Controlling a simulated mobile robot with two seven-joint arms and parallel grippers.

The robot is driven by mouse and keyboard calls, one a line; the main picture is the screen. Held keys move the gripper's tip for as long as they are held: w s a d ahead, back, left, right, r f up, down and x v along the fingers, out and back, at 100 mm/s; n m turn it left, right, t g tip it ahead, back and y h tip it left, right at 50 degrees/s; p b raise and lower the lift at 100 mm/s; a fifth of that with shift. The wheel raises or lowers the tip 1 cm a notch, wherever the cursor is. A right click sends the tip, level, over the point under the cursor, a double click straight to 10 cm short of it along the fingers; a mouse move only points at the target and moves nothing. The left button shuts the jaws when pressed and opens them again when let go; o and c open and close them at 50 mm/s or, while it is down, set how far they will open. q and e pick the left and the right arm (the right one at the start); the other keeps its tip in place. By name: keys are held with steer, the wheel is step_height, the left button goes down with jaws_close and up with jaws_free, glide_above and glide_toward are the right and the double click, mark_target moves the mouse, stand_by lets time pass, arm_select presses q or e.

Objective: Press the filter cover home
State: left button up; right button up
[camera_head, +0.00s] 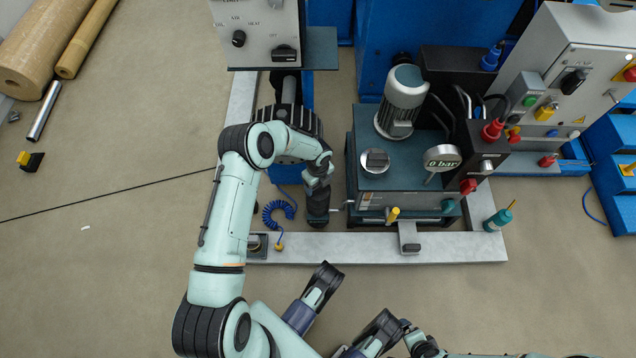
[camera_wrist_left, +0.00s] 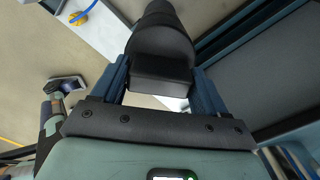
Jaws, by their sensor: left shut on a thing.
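My left gripper (camera_head: 318,182) points down just left of the teal tank unit. It is shut on a black stepped, rounded piece (camera_wrist_left: 160,45), which shows between both blue fingers in the left wrist view. In the head view the black piece (camera_head: 318,208) sticks out below the gripper, close to the tank's left side. I cannot tell whether it touches anything. I cannot tell which piece is the filter cover. My right gripper (camera_head: 357,295) is at the bottom, open and empty.
The tank (camera_head: 405,185) carries a motor (camera_head: 402,100) and a bar gauge (camera_head: 442,158). A grey frame rail (camera_head: 350,248) runs in front. A blue coiled hose (camera_head: 279,212) lies left of the gripper. A control box (camera_head: 262,35) stands behind my left arm. Floor at left is mostly clear.

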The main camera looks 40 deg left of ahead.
arm_select(q)
steer(key=shift+f, duration=0.2)
steer(key=o, duration=1.3)
